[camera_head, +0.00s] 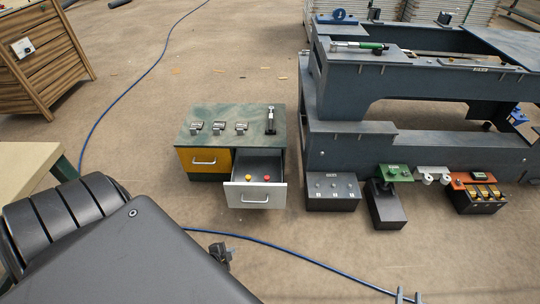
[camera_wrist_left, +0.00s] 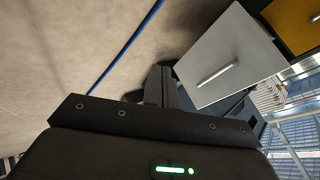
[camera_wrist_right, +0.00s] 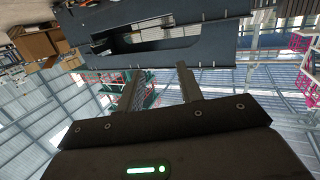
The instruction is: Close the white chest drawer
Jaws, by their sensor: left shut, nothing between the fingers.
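The white chest drawer (camera_head: 256,195) is pulled out of the green-topped chest (camera_head: 228,115), at its lower right. A yellow and a red round piece show inside it. Its front has a bar handle, also seen in the left wrist view, where the white drawer front (camera_wrist_left: 228,55) is tilted. My left gripper (camera_head: 220,255) is shut and empty, in front of and below the drawer front in the head view, apart from it. My right gripper (camera_head: 408,298) is at the bottom edge, fingers apart and empty; they also show in the right wrist view (camera_wrist_right: 160,82).
The yellow drawer (camera_head: 204,160) beside it is shut. Several small devices stand on the chest top. A large grey frame (camera_head: 340,150) stands close to its right, with a grey button box (camera_head: 332,192) before it. A blue cable (camera_head: 300,260) crosses the open floor in front.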

